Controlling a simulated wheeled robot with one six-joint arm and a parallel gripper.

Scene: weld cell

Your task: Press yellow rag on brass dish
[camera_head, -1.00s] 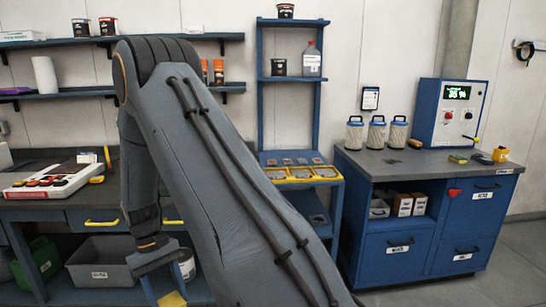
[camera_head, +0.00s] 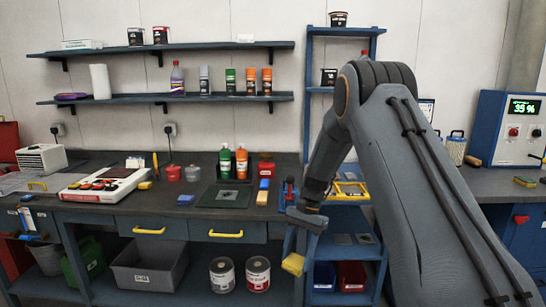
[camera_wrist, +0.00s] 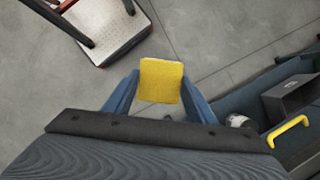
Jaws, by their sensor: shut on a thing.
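My gripper (camera_head: 298,250) hangs low in front of the blue shelf rack, right of the workbench. It is shut on the yellow rag (camera_head: 293,264), a square yellow pad. In the wrist view the rag (camera_wrist: 160,78) sits between the two blue fingers of my gripper (camera_wrist: 160,92), over the grey floor. I cannot make out a brass dish in either current view; my arm covers part of the right side of the head view.
A blue cabinet with a percent display (camera_head: 525,107) stands at the right. A wheeled platform (camera_wrist: 115,40) stands on the open floor.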

